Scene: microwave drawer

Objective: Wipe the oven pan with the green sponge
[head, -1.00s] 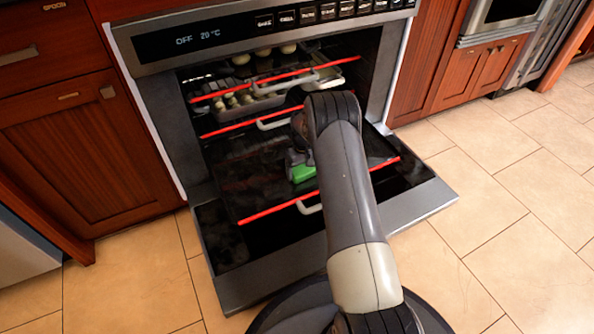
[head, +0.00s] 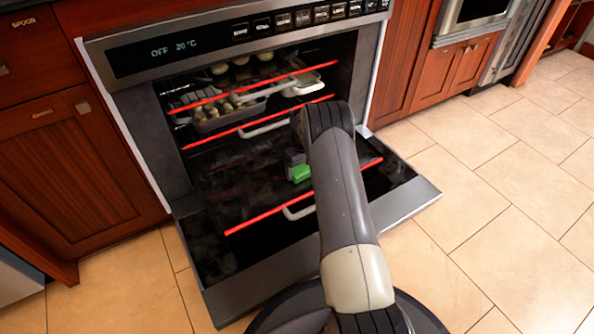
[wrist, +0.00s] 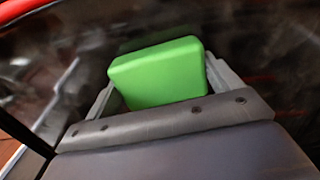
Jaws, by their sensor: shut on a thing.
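The green sponge (head: 301,173) is held in my gripper (wrist: 166,86), which is shut on it. In the wrist view the sponge (wrist: 158,76) sits between the two grey fingers. The oven pan (head: 250,190) is the dark lower pan, pulled out over the open oven door, with a red front edge and a white handle. In the head view the sponge is over the middle to right part of this pan. I cannot tell whether it touches the surface. My arm hides the pan's right part.
The oven door (head: 415,200) is folded down. Above the pan are upper racks with red edges; a tray (head: 230,113) there holds several pale round items. Wooden cabinets (head: 90,160) stand at the left. The tiled floor (head: 500,200) is clear at the right.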

